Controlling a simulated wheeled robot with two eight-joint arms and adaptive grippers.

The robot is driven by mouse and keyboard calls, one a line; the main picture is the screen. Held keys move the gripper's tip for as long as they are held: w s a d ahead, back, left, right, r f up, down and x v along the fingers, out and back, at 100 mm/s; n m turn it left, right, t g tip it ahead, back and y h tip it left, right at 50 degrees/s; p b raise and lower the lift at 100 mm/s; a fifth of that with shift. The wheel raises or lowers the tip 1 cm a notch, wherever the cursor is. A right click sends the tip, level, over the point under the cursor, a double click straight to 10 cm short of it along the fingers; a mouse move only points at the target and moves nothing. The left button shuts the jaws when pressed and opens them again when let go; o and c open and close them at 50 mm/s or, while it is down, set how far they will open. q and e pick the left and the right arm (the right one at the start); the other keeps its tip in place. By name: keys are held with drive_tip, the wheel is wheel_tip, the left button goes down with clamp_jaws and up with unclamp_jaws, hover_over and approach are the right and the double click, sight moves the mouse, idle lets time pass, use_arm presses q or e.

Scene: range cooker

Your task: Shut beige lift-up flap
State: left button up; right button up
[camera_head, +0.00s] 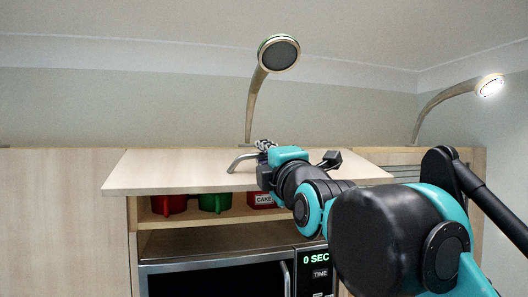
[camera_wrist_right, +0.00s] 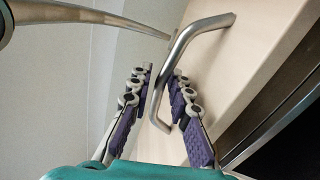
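The beige lift-up flap (camera_head: 150,172) is raised and sticks out roughly level above the microwave in the head view. Its bent silver handle (camera_head: 240,161) is on the flap. My right gripper (camera_head: 264,145) is at the handle, over the flap. In the right wrist view the handle (camera_wrist_right: 200,36) runs down toward the space between the fingers of my right gripper (camera_wrist_right: 162,72). The fingers stand apart, with a gap between their purple pads. Whether they touch the handle is not clear. The flap (camera_wrist_right: 240,70) fills the right side there. My left gripper is not in view.
Under the flap, a shelf (camera_head: 158,222) holds a red mug (camera_head: 168,204), a green mug (camera_head: 214,202) and a red box marked CAKE (camera_head: 262,199). A microwave (camera_head: 215,280) is below. Two curved lamps (camera_head: 279,54) (camera_head: 489,87) rise behind the cabinets.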

drive_tip(key=shift+s, duration=0.25)
drive_tip(key=shift+w, duration=0.2)
clamp_jaws()
drive_tip(key=shift+f, duration=0.1)
